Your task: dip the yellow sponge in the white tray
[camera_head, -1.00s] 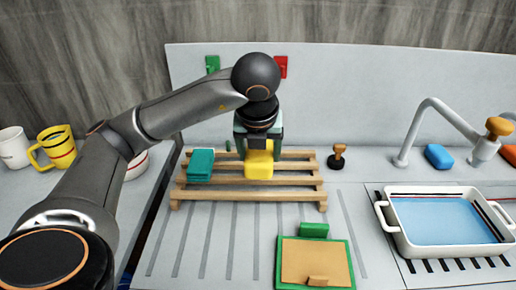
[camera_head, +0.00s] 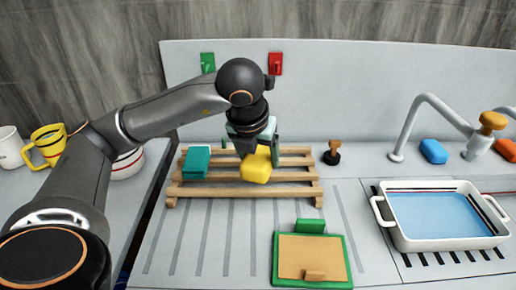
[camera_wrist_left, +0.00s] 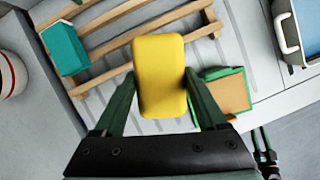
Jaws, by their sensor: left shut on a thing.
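The yellow sponge (camera_head: 256,165) is a rounded block held by my left gripper (camera_head: 258,152) just above the wooden rack. In the left wrist view the sponge (camera_wrist_left: 160,75) sits between the two green fingers of the left gripper (camera_wrist_left: 163,100), which is shut on it. The sponge looks tilted in the head view. The white tray (camera_head: 400,238) stands at the right with blue water (camera_head: 437,214) in it. A corner of the tray (camera_wrist_left: 288,38) shows at the top right of the left wrist view.
The slatted wooden rack (camera_head: 245,191) carries a teal sponge (camera_head: 196,163). A green-framed board (camera_head: 311,257) lies in front, between rack and tray. A dark stamp with a wooden knob (camera_head: 332,152), a faucet (camera_head: 432,100) and a blue sponge (camera_head: 433,151) stand behind. Mugs (camera_head: 45,146) are at left.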

